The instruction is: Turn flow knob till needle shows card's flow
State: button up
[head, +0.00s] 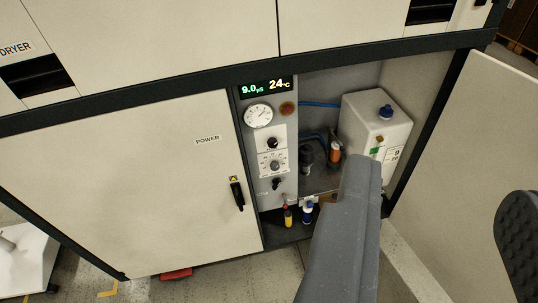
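A round white gauge (258,114) with a needle is on the narrow panel inside the open cabinet bay; its reading is too small to tell. Below it are a black knob (272,143), a knob on a printed scale (275,165) and a smaller black knob (276,183). I cannot tell which is the flow knob. A small white label (394,154) with dark figures is on the white container; I cannot tell whether it is the card. My gripper (440,190) is open, its two fingers wide apart at lower right, away from the knobs.
A display (266,87) reads 9.0 µS and 24 °C. The white container (365,115) has a blue cap. A closed POWER door (130,190) is at left; an open door (500,120) stands at right. Small bottles (308,212) stand at the bay's bottom. My finger hides part of the bay.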

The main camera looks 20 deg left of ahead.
aim_at(272, 143)
jog(key=k, duration=1.1)
jog(key=z, duration=0.6)
jog(key=i, duration=2.25)
jog(key=u, duration=0.7)
